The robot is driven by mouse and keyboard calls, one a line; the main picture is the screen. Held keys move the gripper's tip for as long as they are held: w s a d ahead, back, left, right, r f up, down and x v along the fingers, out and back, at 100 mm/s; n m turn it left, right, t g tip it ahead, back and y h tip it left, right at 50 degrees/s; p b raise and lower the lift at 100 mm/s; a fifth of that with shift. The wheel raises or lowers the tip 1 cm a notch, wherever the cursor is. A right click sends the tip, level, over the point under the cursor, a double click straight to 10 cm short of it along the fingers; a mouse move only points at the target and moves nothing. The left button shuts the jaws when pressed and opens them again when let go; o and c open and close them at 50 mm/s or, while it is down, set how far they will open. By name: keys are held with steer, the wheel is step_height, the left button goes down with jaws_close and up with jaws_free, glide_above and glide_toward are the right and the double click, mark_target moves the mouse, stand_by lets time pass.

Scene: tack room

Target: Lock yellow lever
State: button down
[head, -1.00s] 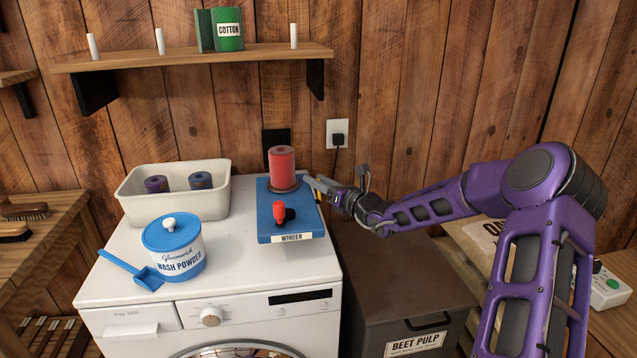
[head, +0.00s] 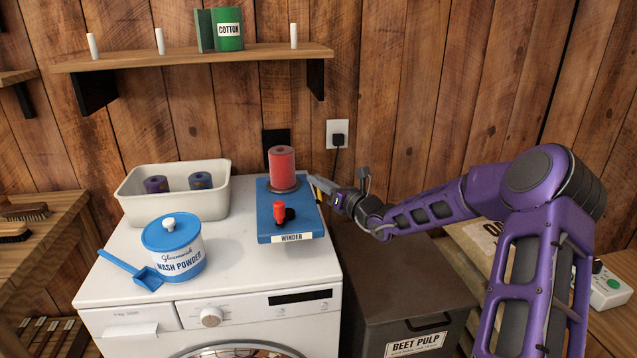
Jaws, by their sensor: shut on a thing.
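The blue winder (head: 284,222) sits on the right end of the washing machine's white top, with a red roll (head: 282,168) standing on its round plate. A red knob (head: 280,212) on a black mount is on the winder's front half. The yellow lever (head: 316,189) shows as a small yellow strip at the winder's right edge, mostly hidden by my fingers. My gripper (head: 318,184) reaches in from the right and is shut on the yellow lever. The lever's exact angle is hard to tell at this size.
A white tub (head: 128,202) with two small rolls, a wash powder tin (head: 180,262) and a blue scoop (head: 146,276) stand left of the winder on the washing machine (head: 110,303). The beet pulp bin (head: 385,285) is below my forearm. A socket with a plug (head: 338,139) is behind.

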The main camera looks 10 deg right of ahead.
steer(key=s+n+t+y, duration=0.1)
steer(key=y, duration=0.1)
steer(key=s+n+t+y+b, duration=0.1)
steer(key=n+t, duration=0.1)
steer(key=shift+s+r+n+y, duration=0.1)
steer(key=shift+s+n+y, duration=0.1)
steer(key=shift+n+y, duration=0.15)
steer(key=s+n+y, duration=0.1)
steer(key=n+y, duration=0.4)
steer(key=s+n+y, duration=0.1)
steer(key=n+y, duration=0.2)
steer(key=shift+s+f+g, duration=0.3)
steer(key=shift+s+g, duration=0.05)
steer(key=shift+g, duration=0.05)
steer(key=shift+n, duration=0.25)
steer(key=c, duration=0.9)
jaws_free()
